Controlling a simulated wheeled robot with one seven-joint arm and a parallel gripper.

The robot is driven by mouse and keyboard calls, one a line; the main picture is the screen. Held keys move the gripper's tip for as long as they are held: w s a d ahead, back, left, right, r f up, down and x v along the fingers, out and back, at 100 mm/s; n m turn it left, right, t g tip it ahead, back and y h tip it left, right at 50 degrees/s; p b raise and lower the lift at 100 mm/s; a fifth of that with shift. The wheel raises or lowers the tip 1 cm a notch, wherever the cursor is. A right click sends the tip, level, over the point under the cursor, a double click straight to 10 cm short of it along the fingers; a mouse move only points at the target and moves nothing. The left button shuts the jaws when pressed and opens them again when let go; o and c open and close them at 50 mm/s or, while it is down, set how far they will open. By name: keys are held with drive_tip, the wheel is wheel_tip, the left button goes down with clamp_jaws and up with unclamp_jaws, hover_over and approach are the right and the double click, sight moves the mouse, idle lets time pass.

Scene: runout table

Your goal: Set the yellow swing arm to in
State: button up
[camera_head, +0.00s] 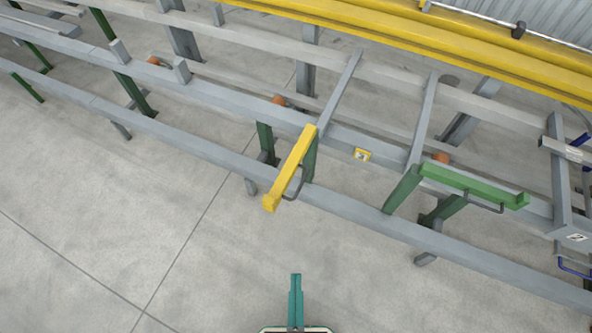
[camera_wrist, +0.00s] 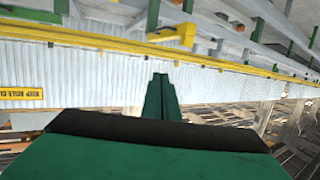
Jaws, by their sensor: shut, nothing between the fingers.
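The yellow swing arm (camera_head: 290,167) is a straight bar with a small block at its near end and a dark grey loop handle on its right side. It sits on a green post and sticks out across the front grey rail, pointing towards me. My gripper (camera_head: 296,278) is below it in the head view, shut and empty, clearly apart from the arm. In the wrist view my green fingers (camera_wrist: 161,80) are together. A short yellow bar (camera_wrist: 172,35) shows above them there; it looks like the swing arm, but I cannot be certain.
A green swing arm (camera_head: 475,185) with a similar handle lies along the table to the right. Long grey rails (camera_head: 190,155) cross the view on posts. Yellow beams (camera_head: 440,38) run along the back. The concrete floor (camera_head: 130,230) in front is clear.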

drive_tip(key=o, duration=0.3)
drive_tip(key=shift+f, duration=0.15)
drive_tip(key=m+g+y, duration=0.5)
drive_tip(key=g+y, duration=0.4)
drive_tip(key=y, duration=0.5)
approach(301, 184)
drive_tip(key=x, duration=1)
drive_tip(key=shift+f, duration=0.3)
